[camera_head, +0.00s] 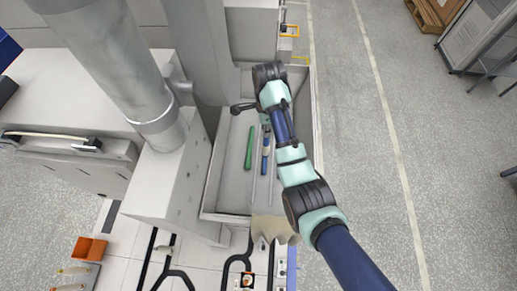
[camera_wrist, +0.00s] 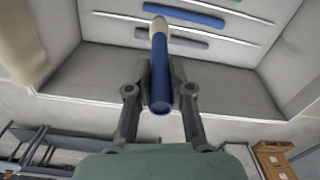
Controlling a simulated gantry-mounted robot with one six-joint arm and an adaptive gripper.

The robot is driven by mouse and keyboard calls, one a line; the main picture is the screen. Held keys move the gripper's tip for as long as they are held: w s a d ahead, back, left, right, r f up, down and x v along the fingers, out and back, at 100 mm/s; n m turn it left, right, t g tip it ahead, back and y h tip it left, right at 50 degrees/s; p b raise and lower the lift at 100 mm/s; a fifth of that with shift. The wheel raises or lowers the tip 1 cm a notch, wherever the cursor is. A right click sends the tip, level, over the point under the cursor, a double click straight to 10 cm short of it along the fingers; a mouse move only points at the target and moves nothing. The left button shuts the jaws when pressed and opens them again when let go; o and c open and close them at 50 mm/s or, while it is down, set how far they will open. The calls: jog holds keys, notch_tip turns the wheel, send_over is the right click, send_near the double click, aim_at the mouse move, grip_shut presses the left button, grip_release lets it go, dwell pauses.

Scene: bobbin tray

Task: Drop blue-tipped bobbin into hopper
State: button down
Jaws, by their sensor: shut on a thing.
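In the wrist view my gripper (camera_wrist: 160,78) is shut on a slim bobbin (camera_wrist: 161,90), blue at the near end with a pale cream part farther along. The bobbin points away from the wrist between the two fingers. In the head view the arm reaches over the tray (camera_head: 228,205), and the fingers are hard to make out. A beige, funnel-like piece (camera_head: 272,228) at the tray's near end may be the hopper.
A green bobbin (camera_head: 249,147) lies in the tray. The tray has raised walls. A grey cabinet and column stand to its left. Open floor (camera_head: 390,120) lies to the right.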

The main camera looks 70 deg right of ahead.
aim_at(266, 143)
notch_tip(266, 143, down, 10)
jog(key=shift+s+r, duration=0.1)
jog(key=c, duration=1)
grip_release()
jog(key=shift+c, duration=0.2)
jog(key=shift+r, duration=0.1)
notch_tip(266, 143, up, 12)
jog(key=p, duration=0.3)
